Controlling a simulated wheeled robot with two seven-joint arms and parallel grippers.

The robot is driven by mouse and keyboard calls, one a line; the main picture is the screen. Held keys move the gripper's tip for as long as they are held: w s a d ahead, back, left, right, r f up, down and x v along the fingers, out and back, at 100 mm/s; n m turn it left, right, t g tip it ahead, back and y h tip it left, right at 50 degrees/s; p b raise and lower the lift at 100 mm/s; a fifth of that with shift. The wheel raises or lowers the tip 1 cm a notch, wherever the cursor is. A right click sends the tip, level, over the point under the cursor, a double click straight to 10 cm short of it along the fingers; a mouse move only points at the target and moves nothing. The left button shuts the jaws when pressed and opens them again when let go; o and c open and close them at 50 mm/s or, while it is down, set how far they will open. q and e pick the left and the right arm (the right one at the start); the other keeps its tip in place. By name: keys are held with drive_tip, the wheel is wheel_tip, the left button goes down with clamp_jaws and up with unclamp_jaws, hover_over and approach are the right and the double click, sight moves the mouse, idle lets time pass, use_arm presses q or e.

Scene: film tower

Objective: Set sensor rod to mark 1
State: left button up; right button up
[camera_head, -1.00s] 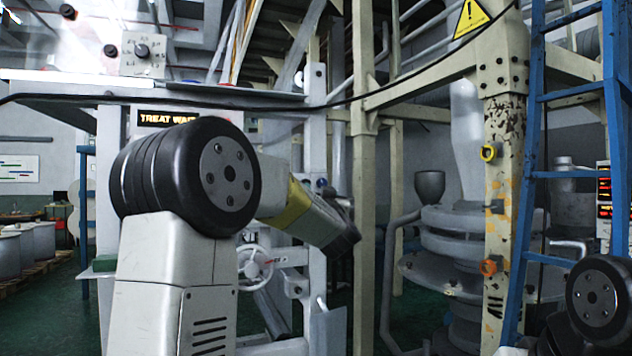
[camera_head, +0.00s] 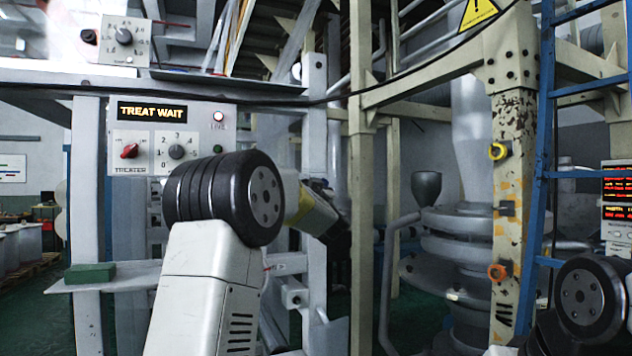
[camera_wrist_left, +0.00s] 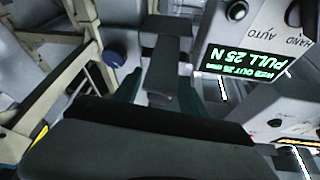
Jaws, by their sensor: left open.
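My left gripper (camera_head: 338,235) reaches away at the end of my left arm, beside the beige post, and shows only as a dark end. In the left wrist view its two dark teal fingers (camera_wrist_left: 158,88) are apart. A grey block on a bar (camera_wrist_left: 166,48) lies beyond and partly between them; I cannot tell whether they touch it, or whether it is the sensor rod. A control box (camera_wrist_left: 255,75) to its right has a green display, upside down, reading "PULL 25 N". No mark 1 for the rod can be read. My right gripper is not in view.
The treater panel (camera_head: 172,140) reads "TREAT WAIT" and has two knobs. A grey shelf (camera_head: 130,279) carries a green block (camera_head: 90,273). A beige post (camera_head: 361,180) and a blue ladder (camera_head: 545,150) stand to the right. A dark blue knob (camera_wrist_left: 115,54) is near the gripper.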

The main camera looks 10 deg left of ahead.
use_arm(q)
drive_tip(key=shift+w+a+r, duration=0.25)
drive_tip(key=shift+w+a, duration=0.05)
drive_tip(key=shift+w, duration=0.2)
clamp_jaws()
drive_tip(key=shift+d, duration=0.15)
idle(1.0)
